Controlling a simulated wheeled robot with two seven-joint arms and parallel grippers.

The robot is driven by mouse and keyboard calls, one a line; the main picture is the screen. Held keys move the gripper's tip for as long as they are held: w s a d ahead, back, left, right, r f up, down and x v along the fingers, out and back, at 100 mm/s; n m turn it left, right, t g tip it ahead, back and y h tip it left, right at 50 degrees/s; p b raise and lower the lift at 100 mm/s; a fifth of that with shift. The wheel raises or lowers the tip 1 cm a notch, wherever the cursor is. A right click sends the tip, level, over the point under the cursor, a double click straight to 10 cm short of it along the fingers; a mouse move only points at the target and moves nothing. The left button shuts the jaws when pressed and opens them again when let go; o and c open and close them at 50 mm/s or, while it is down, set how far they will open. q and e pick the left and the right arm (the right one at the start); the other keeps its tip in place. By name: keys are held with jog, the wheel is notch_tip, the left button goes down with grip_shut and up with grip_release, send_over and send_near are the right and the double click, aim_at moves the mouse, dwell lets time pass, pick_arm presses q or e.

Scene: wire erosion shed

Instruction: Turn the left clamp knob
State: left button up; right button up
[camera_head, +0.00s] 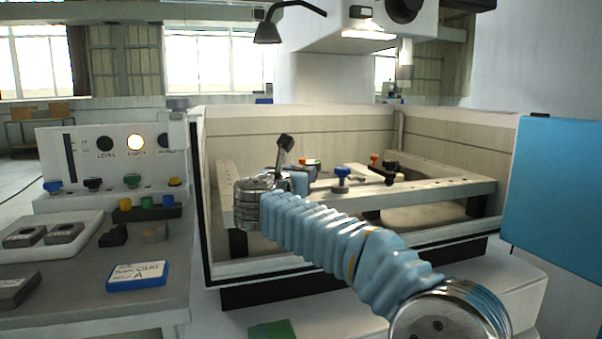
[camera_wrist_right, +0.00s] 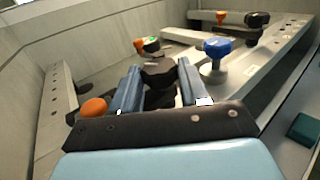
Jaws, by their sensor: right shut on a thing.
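My right gripper (camera_head: 300,180) reaches over the machine's work tank at the left part of the clamp frame. In the right wrist view its two blue fingers (camera_wrist_right: 159,67) are closed on a dark, lobed knob (camera_wrist_right: 158,74), which sits between the fingertips. The knob's lower part is hidden by the fingers and the gripper body. In the head view my arm and gripper hide this knob. A blue knob (camera_head: 342,172) stands to the right of the gripper on the frame; it also shows in the wrist view (camera_wrist_right: 217,48). My left gripper is not in view.
An orange knob (camera_wrist_right: 93,107) lies close left of the gripper in the wrist view. Tank walls (camera_head: 300,135) enclose the frame bars (camera_head: 440,190). A blue panel (camera_head: 555,190) stands at right. A bench with a white tray (camera_head: 85,250) and a control panel (camera_head: 85,150) is left.

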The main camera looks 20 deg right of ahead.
jog(key=shift+w+a+m+g+h, duration=0.1)
jog(key=shift+a+m+g+h, duration=0.05)
jog(key=shift+m+g+h, duration=0.55)
jog(key=shift+r+h, duration=0.1)
jog(key=shift+h, duration=0.2)
jog(key=o, duration=1.1)
jog(key=shift+c, duration=0.2)
